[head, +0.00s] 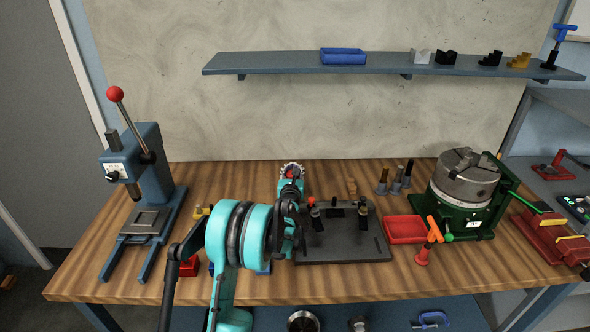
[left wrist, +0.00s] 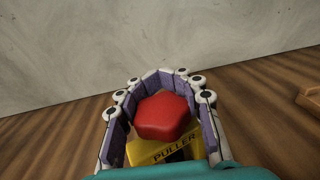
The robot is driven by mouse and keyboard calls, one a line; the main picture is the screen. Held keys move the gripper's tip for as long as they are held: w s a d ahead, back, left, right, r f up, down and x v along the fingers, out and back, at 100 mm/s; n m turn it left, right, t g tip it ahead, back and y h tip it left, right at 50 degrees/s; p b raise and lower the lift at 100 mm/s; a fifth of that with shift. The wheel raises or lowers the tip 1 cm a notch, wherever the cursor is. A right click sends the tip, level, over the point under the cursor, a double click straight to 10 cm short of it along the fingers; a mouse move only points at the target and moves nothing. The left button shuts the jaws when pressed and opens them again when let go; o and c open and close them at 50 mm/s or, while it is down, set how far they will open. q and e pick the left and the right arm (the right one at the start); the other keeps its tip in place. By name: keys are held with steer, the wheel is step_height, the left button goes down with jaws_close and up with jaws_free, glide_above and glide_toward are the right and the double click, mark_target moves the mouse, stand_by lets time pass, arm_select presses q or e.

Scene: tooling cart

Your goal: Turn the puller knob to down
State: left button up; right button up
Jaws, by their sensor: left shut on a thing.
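The puller knob (left wrist: 165,115) is red with a faceted, rounded top. Below it in the left wrist view is a yellow plate (left wrist: 150,150) with the word PULLER. My left gripper (head: 291,168) is at the back middle of the workbench, its fingers closed around the knob. A bit of the red knob (head: 291,175) shows between the fingers in the head view. In the left wrist view the padded fingers curve around its sides and far edge. The knob's pointing direction cannot be told. My right gripper is not in view.
A black fixture plate (head: 345,250) lies right of my left arm, with a red tray (head: 405,230) beside it. A blue arbor press (head: 145,165) stands left, a green-based chuck (head: 467,180) right. A wall shelf (head: 270,63) hangs above.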

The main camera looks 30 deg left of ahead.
arm_select(q)
steer(key=shift+s+a+n+g+y, duration=0.15)
steer(key=shift+n+g+y, duration=0.55)
steer(key=shift+y, duration=0.4)
steer(key=shift+a, duration=0.1)
steer(key=o, duration=1.4)
step_height(320, 180, up, 10)
